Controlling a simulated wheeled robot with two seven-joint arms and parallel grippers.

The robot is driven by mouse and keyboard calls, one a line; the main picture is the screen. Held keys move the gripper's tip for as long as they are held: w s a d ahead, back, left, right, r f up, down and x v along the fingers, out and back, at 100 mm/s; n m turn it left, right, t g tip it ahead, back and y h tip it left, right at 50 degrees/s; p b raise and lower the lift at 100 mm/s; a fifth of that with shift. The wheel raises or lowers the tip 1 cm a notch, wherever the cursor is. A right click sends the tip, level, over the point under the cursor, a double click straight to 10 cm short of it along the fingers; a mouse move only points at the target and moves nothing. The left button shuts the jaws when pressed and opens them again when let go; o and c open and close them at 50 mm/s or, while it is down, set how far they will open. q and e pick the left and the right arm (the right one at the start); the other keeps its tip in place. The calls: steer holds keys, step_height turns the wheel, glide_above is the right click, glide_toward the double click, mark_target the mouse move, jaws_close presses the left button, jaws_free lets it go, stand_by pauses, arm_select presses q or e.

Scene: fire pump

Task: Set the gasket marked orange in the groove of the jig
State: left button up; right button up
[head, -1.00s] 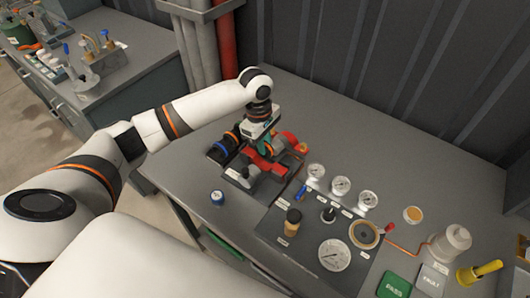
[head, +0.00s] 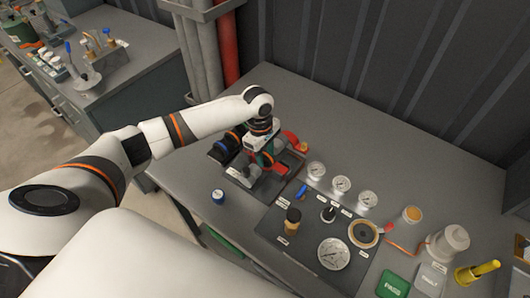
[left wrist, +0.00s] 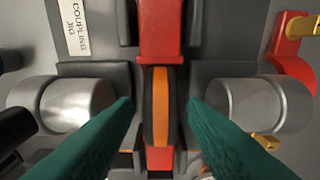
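The jig, labelled COUPLING JIG (left wrist: 75,27), fills the left wrist view. A dark disc with an orange band, the gasket (left wrist: 160,108), stands edge-on between two metal cylinders, the left one (left wrist: 65,104) and the right one (left wrist: 260,104). Red jig parts show above and below it. I cannot tell how deep it sits in the groove. My left gripper (left wrist: 160,106) has its green fingers apart, one on each side of the gasket, with visible gaps. In the head view my left gripper (head: 260,150) is low over the jig (head: 244,181) and partly hides it. My right gripper is not in view.
Dark round parts with blue and orange bands (head: 223,152) lie left of the jig. A blue-topped cap (head: 217,196) stands in front. Several gauges (head: 341,185) stand to the right, with a green PASS pad (head: 393,285). The bench's back part is clear.

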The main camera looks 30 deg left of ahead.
arm_select(q)
step_height(320, 180, up, 12)
steer(key=a+b, duration=0.1)
steer(key=shift+a+b, duration=0.25)
steer(key=shift+b, duration=0.15)
stand_by(0.6)
